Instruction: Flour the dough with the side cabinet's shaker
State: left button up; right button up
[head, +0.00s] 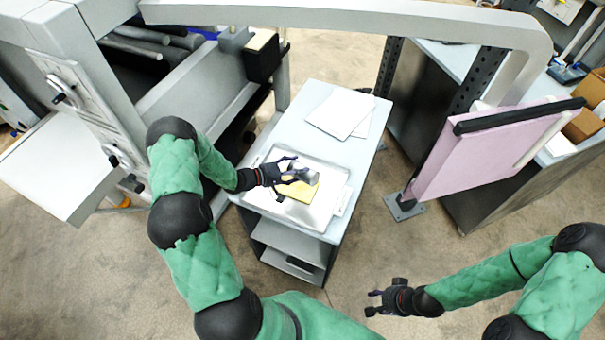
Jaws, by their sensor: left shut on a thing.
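The shaker (309,176), a small grey cylinder, is tilted on its side in my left gripper (290,172). My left gripper is shut on it, above the tray. The dough (298,192) is a flat yellow slab lying on a metal tray (318,218). The shaker and the gripper hide part of it. Whether flour is on the dough is too small to tell. The tray rests on the side cabinet (284,228), which has a pale top. My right gripper (371,301) is open and empty, over the floor to the right of the cabinet.
White sheets (340,112) lie on the back of the cabinet top. The large grey machine (195,85) stands to the left, with a frame arching across the top. A pink panel (485,150) stands at right. The floor between the cabinet and the panel is clear.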

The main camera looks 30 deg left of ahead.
aim_at(302, 177)
dwell(0.3)
pick_arm(q)
jog(key=shift+s+d+p, duration=0.2)
jog(key=shift+d+p, duration=0.1)
jog(key=shift+d, duration=0.75)
jog(key=shift+s+d+p, duration=0.15)
jog(key=shift+d+p, duration=0.1)
jog(key=shift+d, duration=0.8)
jog(key=shift+a, duration=0.1)
jog(key=shift+w+a+b, duration=0.2)
jog(key=shift+a, duration=0.85)
jog(key=shift+w+a+b, duration=0.2)
jog(key=shift+a, duration=0.8)
jog(key=shift+d, duration=0.1)
jog(key=shift+s+d+p, duration=0.2)
jog(key=shift+d+p, duration=0.05)
jog(key=shift+d, duration=0.8)
jog(key=shift+s+d+p, duration=0.2)
jog(key=shift+d+p, duration=0.05)
jog(key=shift+d, duration=0.8)
jog(key=shift+a, duration=0.1)
